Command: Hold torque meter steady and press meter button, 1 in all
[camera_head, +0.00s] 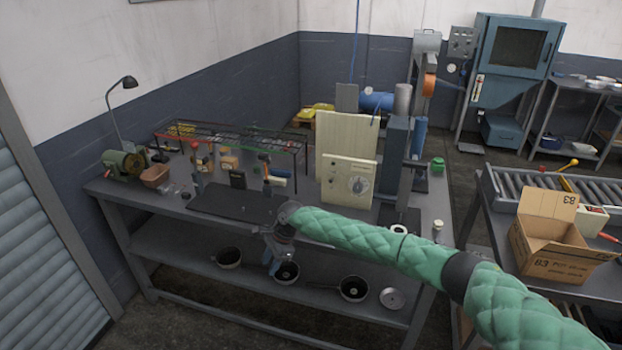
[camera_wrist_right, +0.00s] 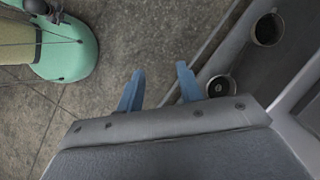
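I cannot tell for certain which thing is the torque meter. A cream box with a round dial (camera_head: 348,183) stands upright on the workbench, right of its middle. A small dark upright device (camera_head: 237,180) stands behind the dark mat. No button can be made out. My right gripper (camera_head: 272,264) hangs by the bench's front edge, below the level of the top and away from both devices. In the right wrist view its two blue fingers (camera_wrist_right: 160,80) are apart with nothing between them. My left gripper is in neither view.
The bench (camera_head: 430,215) holds a dark mat (camera_head: 225,203), a wire rack (camera_head: 235,138), a green motor-like tool (camera_head: 122,163) and a lamp (camera_head: 122,83). Several pans, one here (camera_head: 353,288), sit on its lower shelf. A cardboard box (camera_head: 550,262) stands at right.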

